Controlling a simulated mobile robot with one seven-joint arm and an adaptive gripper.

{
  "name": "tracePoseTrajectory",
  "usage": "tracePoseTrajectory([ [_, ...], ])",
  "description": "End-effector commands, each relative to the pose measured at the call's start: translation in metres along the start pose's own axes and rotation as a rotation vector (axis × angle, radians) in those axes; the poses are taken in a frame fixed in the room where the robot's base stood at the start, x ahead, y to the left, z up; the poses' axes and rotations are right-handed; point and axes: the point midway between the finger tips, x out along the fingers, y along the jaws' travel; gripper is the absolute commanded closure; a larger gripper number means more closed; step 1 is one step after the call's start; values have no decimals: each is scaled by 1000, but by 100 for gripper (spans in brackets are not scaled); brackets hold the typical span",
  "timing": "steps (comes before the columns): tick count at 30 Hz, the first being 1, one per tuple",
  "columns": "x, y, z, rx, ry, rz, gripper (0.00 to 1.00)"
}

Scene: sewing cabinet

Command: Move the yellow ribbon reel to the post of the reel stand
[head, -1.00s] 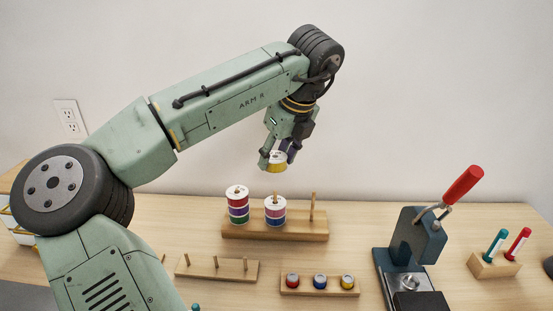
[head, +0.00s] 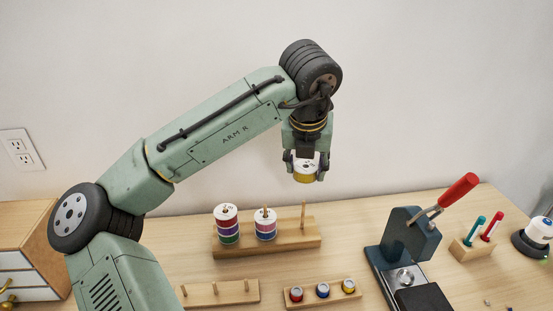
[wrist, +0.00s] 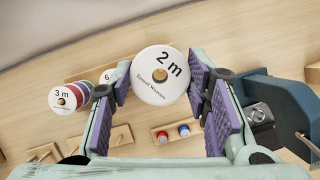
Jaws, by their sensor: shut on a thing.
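My gripper (head: 305,171) is shut on the yellow ribbon reel (head: 304,177), well above the table and above the right part of the reel stand. In the wrist view, the reel's white top (wrist: 160,75) reads "2 m" and sits between both purple finger pads. The wooden reel stand (head: 298,246) has three posts. The right post (head: 303,216) is bare, below the held reel.
A low wooden rack with three bare pegs (head: 222,297) and a block of red, blue and yellow bobbins (head: 322,297) lie in front. A dark blue press (head: 412,236) with a red handle stands at right, beside a marker holder (head: 465,250). A drawer cabinet (head: 25,235) is at left.

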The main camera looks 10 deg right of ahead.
Motion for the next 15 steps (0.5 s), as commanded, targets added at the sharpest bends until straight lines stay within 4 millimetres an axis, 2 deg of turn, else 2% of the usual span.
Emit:
tracePoseTrajectory([
  [5, 13, 0, -6, 2, 0, 0, 78],
  [14, 51, 0, -21, -1, -1, 1, 78],
  [15, 46, 0, -19, -1, -2, 1, 78],
])
